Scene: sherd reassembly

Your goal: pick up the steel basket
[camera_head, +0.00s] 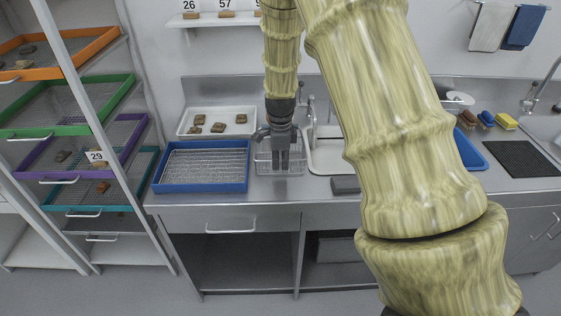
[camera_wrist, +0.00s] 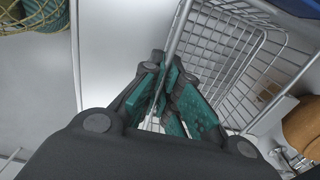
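The steel basket (camera_head: 297,160) is an open wire basket on the steel counter, between the blue tray and the sink. In the wrist view its wire mesh (camera_wrist: 235,45) fills the upper right. My gripper (camera_head: 283,168) points down at the basket, covering part of it in the head view. In the wrist view the teal-padded fingers of my gripper (camera_wrist: 168,75) are close together, with the basket's rim wire running between them. They look shut on that rim. The exact contact at the fingertips is partly hidden. The basket looks upright.
A blue tray (camera_head: 246,187) with a wire rack stands left of the basket. A white tray (camera_head: 182,131) with several sherds is behind it. The sink (camera_head: 322,166) is on the right. My arm hides much of the right counter. A shelf rack with coloured trays stands at left.

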